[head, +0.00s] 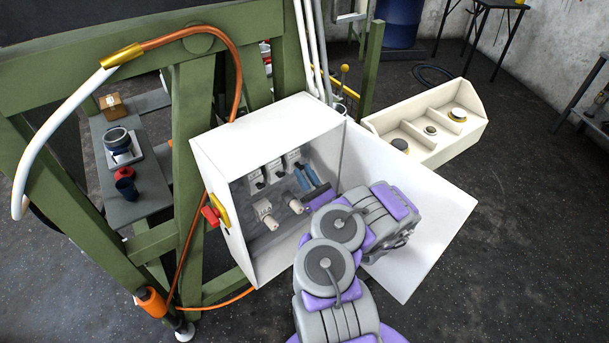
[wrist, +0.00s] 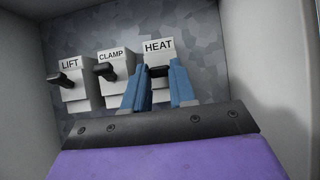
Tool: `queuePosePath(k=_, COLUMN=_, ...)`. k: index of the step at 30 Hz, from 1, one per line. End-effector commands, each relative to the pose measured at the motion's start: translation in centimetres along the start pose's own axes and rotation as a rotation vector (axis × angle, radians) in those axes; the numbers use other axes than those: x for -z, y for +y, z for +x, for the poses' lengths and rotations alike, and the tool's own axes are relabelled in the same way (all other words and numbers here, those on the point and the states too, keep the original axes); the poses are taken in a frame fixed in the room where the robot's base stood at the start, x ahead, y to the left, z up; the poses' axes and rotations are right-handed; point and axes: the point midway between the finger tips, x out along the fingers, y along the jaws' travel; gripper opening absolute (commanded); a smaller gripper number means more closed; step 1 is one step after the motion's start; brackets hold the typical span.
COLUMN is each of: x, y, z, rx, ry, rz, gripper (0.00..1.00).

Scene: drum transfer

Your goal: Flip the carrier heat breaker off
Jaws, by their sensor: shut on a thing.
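The HEAT breaker (wrist: 159,52) is the rightmost of three labelled breakers on the back panel, and its dark lever (wrist: 159,71) shows between my fingers. My gripper (wrist: 159,72) has its two blue fingers on either side of that lever, closed on it. In the head view my gripper (head: 311,171) reaches into the white cabinet (head: 220,152) at the right-hand breaker. The CLAMP breaker (wrist: 113,62) and the LIFT breaker (wrist: 71,75) stand to the left with black levers. The fingers hide part of the HEAT breaker body.
The cabinet door (head: 432,215) stands open to the right of my arm. Pale cylindrical fittings (head: 265,208) sit below the breakers. A red and yellow switch (head: 213,213) is on the cabinet's left side. A cream divided tray (head: 430,150) lies beyond the door.

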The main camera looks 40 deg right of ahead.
Motion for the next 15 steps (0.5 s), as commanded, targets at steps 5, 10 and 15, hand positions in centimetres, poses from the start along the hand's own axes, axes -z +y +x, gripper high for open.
queuePosePath(k=5, x=0.09, y=-0.14, z=-0.16, rx=0.004, ry=0.004, rz=-0.002, gripper=0.35)
queuePosePath(k=10, x=0.08, y=-0.05, z=-0.08, rx=0.002, ry=0.003, rz=-0.001, gripper=0.51)
queuePosePath(k=15, x=0.04, y=0.06, z=-0.02, rx=0.000, ry=0.002, rz=-0.002, gripper=0.51)
